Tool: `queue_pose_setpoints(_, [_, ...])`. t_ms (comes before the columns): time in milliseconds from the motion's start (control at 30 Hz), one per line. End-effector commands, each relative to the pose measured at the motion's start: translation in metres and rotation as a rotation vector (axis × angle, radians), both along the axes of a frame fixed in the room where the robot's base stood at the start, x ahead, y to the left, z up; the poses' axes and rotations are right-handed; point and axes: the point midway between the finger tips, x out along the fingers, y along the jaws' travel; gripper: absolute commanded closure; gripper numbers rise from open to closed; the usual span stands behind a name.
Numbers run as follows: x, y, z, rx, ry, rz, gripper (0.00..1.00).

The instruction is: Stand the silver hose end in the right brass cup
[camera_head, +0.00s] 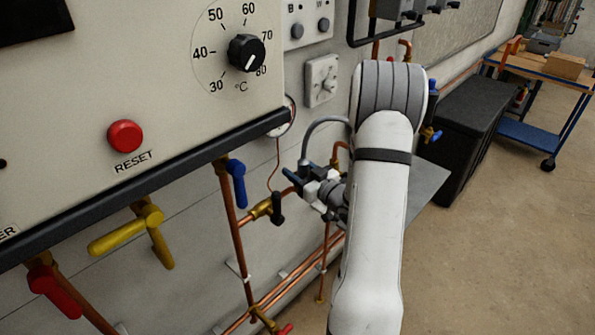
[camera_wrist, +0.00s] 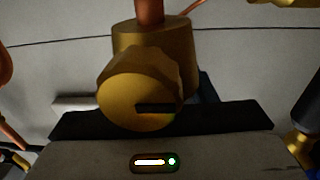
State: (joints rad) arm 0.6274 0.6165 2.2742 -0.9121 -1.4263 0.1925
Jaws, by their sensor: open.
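A grey hose (camera_head: 325,120) arches out from the wall beside my arm in the head view. Its silver end (camera_head: 304,162) hangs down just behind my gripper (camera_head: 296,182). My gripper is open, near the copper pipes, with dark blue fingertips pointing left. I cannot tell whether it touches the hose end. In the wrist view a large brass fitting (camera_wrist: 140,90) below a copper pipe is close ahead, partly hidden by a dark bar at the bottom. I cannot make out the right brass cup for certain in either view.
A control panel (camera_head: 150,100) with a dial and red button overhangs the left. Copper pipes, a blue-handled valve (camera_head: 237,180) and a yellow-handled valve (camera_head: 130,230) line the wall. A black cabinet (camera_head: 465,130) and a cart (camera_head: 540,130) stand right. The floor at right is clear.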

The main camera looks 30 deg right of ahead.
Motion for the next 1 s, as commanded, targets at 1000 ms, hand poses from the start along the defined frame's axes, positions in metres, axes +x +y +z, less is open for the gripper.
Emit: queue_pose_setpoints(1000, [-0.111,-0.031,0.005,0.004,0.013,-0.003,0.49])
